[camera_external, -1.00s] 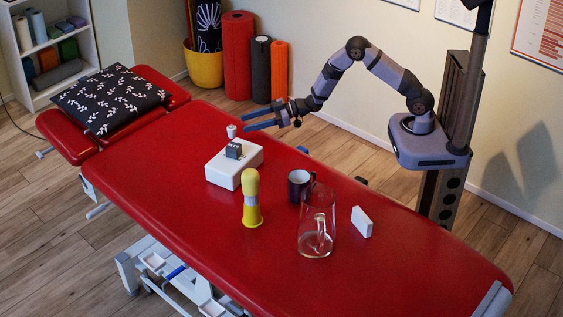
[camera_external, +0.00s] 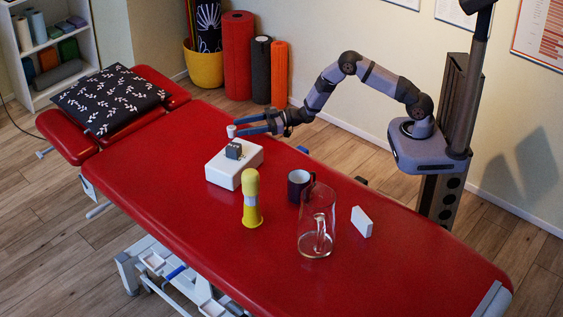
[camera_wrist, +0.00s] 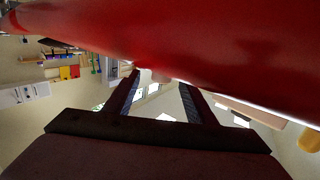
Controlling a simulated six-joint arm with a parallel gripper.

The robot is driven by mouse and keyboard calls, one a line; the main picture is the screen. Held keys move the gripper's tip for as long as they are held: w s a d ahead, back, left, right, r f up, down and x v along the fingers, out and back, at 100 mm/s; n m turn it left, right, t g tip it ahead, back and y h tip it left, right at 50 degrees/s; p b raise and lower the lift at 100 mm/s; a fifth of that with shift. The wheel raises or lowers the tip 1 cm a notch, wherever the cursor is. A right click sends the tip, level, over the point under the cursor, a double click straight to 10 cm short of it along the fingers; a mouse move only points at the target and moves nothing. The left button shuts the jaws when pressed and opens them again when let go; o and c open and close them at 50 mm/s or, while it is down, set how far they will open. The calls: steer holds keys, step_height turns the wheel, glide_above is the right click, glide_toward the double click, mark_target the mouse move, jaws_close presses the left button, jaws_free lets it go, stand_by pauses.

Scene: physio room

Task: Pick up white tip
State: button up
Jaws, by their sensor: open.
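The white tip (camera_external: 231,131) is a small white cylinder upright on the red treatment table, behind the white box. My gripper (camera_external: 240,126) is low over the table, its blue fingers pointing left with their ends right at the tip. The fingers are apart and I see nothing gripped. In the camera_wrist view my open gripper (camera_wrist: 160,81) shows two spread fingers with the red surface across the top. A small pale patch near the left fingertip may be the tip; I cannot tell for sure, nor whether the fingers touch it.
A patterned pillow (camera_external: 110,98) lies far left.

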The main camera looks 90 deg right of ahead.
mark_target(231, 129)
steer(key=x, duration=0.3)
steer(key=shift+a+r, duration=0.15)
steer(key=shift+a, duration=0.1)
steer(key=shift+x, duration=0.9)
steer(key=c, duration=1.1)
